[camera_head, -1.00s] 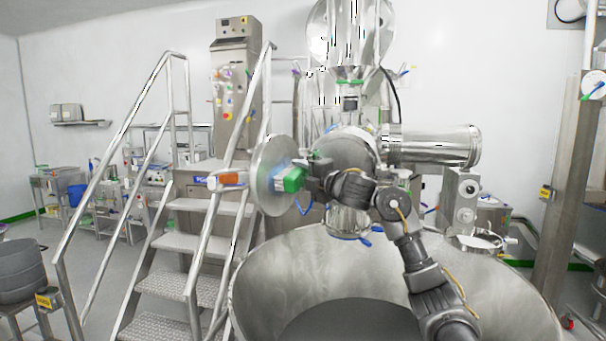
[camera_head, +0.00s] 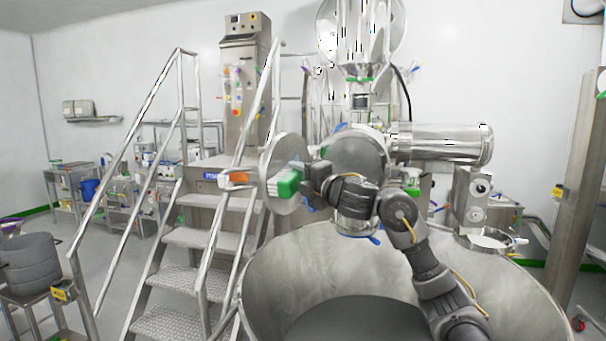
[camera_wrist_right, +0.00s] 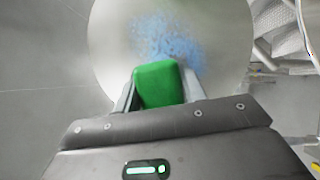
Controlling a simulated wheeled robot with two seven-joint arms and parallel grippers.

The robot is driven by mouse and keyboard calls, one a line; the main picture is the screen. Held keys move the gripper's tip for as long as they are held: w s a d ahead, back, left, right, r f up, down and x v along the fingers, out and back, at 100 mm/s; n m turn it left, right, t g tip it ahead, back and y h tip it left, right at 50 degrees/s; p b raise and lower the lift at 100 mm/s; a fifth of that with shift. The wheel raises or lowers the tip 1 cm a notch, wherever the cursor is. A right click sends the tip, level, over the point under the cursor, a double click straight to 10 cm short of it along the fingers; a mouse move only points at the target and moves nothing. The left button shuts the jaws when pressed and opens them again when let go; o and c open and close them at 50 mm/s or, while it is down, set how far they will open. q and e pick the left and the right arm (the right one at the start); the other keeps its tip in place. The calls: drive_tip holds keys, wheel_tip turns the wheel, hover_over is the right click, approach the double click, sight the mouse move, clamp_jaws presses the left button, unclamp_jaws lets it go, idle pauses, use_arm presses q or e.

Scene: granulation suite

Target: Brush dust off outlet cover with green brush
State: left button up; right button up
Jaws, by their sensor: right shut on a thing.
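The outlet cover (camera_head: 284,152) is a round steel disc standing open beside the outlet, left of the middle in the head view. In the right wrist view the disc (camera_wrist_right: 222,38) carries a patch of blue dust (camera_wrist_right: 165,38) around its middle and upper part. My right gripper (camera_head: 306,180) is shut on the green brush (camera_head: 287,184). The brush's pale bristle side points left, close in front of the disc; I cannot tell whether it touches. The brush's green back (camera_wrist_right: 158,84) sits between the fingers in the right wrist view. My left gripper is not in view.
A large open steel bowl (camera_head: 270,275) lies below my right arm. Steel stairs with handrails (camera_head: 190,238) stand left, close to the disc. A horizontal steel cylinder (camera_head: 440,143) juts out right of the outlet. A grey tub (camera_head: 30,262) is at the far left.

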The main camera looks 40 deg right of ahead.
drive_tip(key=shift+s+a, duration=0.2)
drive_tip(key=shift+a, duration=0.35)
drive_tip(key=shift+r+p, duration=0.65)
drive_tip(key=shift+p, duration=0.05)
drive_tip(key=shift+w+d, duration=0.15)
drive_tip(key=shift+d, duration=0.15)
drive_tip(key=shift+w+d+b, duration=0.25)
drive_tip(key=shift+d+b, duration=0.05)
drive_tip(key=shift+d, duration=0.45)
drive_tip(key=shift+w+d, duration=0.35)
drive_tip(key=shift+d, duration=0.45)
drive_tip(key=shift+d, duration=0.15)
drive_tip(key=w+d+p, duration=0.1)
drive_tip(key=w+d, duration=0.1)
drive_tip(key=d, duration=0.5)
drive_tip(key=shift+w, duration=0.35)
